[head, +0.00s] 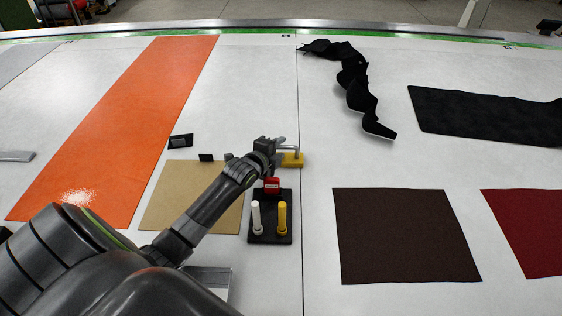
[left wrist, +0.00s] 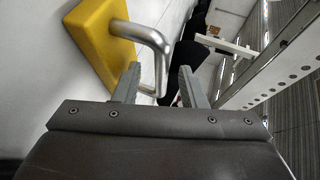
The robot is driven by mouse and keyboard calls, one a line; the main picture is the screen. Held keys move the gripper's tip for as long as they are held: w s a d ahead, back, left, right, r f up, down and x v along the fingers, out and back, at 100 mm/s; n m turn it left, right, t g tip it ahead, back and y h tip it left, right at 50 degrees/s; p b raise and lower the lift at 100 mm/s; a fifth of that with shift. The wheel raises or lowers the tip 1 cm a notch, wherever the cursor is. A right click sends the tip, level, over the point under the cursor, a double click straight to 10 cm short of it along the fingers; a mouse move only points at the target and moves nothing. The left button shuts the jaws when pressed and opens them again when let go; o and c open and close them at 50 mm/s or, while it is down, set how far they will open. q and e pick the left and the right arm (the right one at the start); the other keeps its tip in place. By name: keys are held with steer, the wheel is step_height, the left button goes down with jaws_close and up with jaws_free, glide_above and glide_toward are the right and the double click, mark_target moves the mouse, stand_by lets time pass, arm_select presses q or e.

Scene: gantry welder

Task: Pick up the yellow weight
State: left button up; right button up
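The yellow weight (head: 291,160) is a yellow block with a bent silver handle, standing on the white table near the middle of the head view. My left gripper (head: 279,147) is at its handle, at the left side. The fingers are apart; I cannot tell whether one touches the handle. My right gripper is not in view.
A black stand (head: 270,237) with a white peg, a yellow peg and a red block is just in front of the weight. Flat sheets lie around: orange (head: 130,110), tan (head: 180,185), brown (head: 400,235). A crumpled black strip (head: 355,85) lies behind, to the right.

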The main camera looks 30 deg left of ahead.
arm_select(q)
jaws_close()
steer(key=shift+f, duration=0.1)
stand_by(1.2)
stand_by(0.3)
